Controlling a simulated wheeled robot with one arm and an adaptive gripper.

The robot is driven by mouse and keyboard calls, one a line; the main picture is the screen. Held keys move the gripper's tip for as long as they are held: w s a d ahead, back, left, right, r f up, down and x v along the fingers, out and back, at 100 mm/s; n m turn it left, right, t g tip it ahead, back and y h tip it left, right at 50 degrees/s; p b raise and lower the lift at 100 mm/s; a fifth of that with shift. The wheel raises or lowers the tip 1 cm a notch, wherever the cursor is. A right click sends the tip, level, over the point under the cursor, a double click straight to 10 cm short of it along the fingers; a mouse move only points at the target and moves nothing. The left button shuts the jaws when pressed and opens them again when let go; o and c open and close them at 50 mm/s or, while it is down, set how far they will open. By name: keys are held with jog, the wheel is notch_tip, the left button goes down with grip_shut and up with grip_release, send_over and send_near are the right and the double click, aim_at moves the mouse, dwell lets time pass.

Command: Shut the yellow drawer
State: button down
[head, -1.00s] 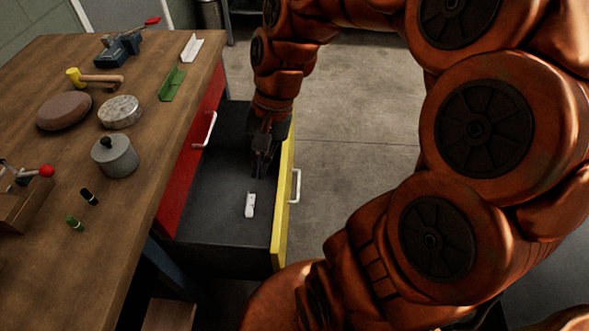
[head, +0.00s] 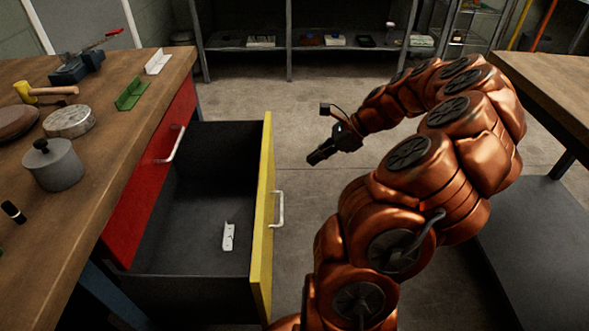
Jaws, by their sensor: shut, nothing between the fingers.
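The yellow drawer (head: 262,225) is pulled far out from under the wooden workbench, with a white bar handle (head: 278,209) on its yellow front. A small white bracket (head: 228,237) lies on the drawer's dark floor. My gripper (head: 313,160) is to the right of the drawer, outside its yellow front and apart from it. It is shut and empty, with its fingers pointing left and down toward the drawer's side. Nothing hides the drawer front.
A red drawer (head: 150,170) in the bench is shut. The workbench (head: 75,190) holds a grey lidded pot (head: 55,168), a mallet, a vise and angle brackets. Shelves (head: 300,45) stand at the back. Another table (head: 548,90) is at the right. Concrete floor is clear beyond the drawer.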

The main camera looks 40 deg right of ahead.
jog(key=w+a+r+b+x, duration=0.1)
jog(key=r+b+x, duration=0.1)
jog(key=x, duration=1)
jog(key=shift+a, duration=0.4)
jog(key=shift+w, duration=0.2)
